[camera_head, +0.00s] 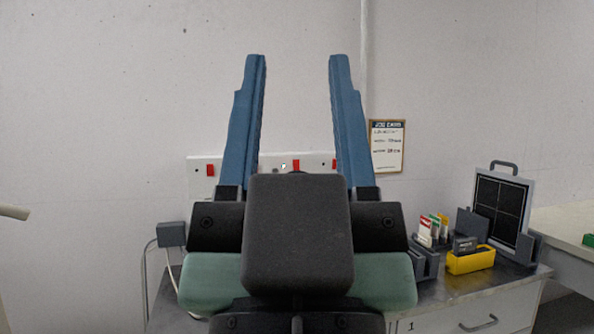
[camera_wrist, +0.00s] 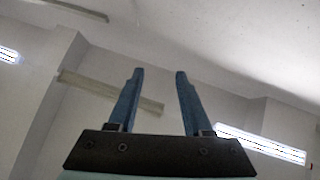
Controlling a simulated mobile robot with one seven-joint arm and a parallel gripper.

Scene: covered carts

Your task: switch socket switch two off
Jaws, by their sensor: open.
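A white socket panel (camera_head: 197,181) is on the wall in the head view, behind my gripper. Red switches show on it: one at the left (camera_head: 210,170), one in the middle (camera_head: 296,165), and a part of one at the right (camera_head: 334,163) beside my right finger. My gripper (camera_head: 297,75) is open and empty, with its two blue fingers pointing up in front of the panel. My gripper's body hides the panel's lower part. The wrist view shows my gripper (camera_wrist: 153,75) against ceiling and upper walls; no panel is in it.
A job card (camera_head: 387,146) hangs right of the panel. A metal-topped cabinet (camera_head: 470,296) below holds a yellow bin (camera_head: 470,261), small boxes and a dark framed panel with a handle (camera_head: 500,208). A grey box with cables (camera_head: 171,234) is at the left. The upper wall is bare.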

